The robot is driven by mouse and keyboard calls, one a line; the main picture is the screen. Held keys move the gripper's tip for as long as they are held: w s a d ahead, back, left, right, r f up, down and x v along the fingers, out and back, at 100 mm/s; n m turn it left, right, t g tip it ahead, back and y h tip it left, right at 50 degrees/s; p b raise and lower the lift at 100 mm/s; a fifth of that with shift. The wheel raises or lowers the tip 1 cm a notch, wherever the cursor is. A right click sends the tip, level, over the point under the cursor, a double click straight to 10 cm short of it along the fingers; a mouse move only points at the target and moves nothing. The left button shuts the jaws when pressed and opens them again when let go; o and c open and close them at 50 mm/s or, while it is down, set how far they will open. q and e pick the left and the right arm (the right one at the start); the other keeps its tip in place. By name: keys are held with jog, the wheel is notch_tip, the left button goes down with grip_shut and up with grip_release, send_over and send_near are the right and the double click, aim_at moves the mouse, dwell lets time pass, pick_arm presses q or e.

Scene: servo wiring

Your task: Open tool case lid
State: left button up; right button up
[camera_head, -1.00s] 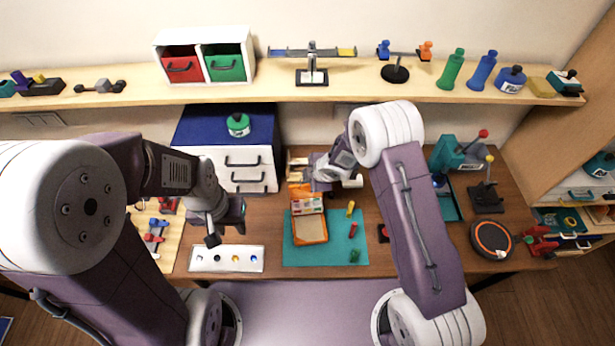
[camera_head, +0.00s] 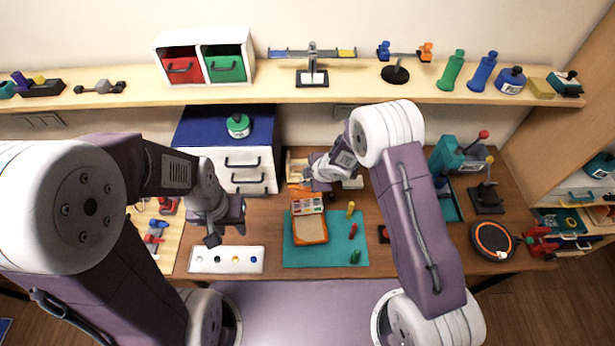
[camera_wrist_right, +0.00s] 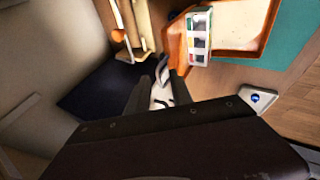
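The orange tool case (camera_head: 312,231) lies on the teal mat. Its pale interior and a tray of small coloured parts (camera_head: 307,204) are visible from above. An orange part (camera_head: 297,191) shows behind the tray; I cannot tell if it is the lid. My right gripper (camera_head: 318,186) is low, just behind the case, its fingertips partly hidden. In the right wrist view, its dark fingers (camera_wrist_right: 164,86) are beside the orange case (camera_wrist_right: 252,48), and contact is unclear. My left gripper (camera_head: 228,236) is open and empty above the white strip, away from the case.
A blue-topped drawer unit (camera_head: 190,128) stands behind.

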jog(key=v, duration=0.9)
jog(key=shift+p, duration=0.3)
jog(key=shift+a+f, duration=0.1)
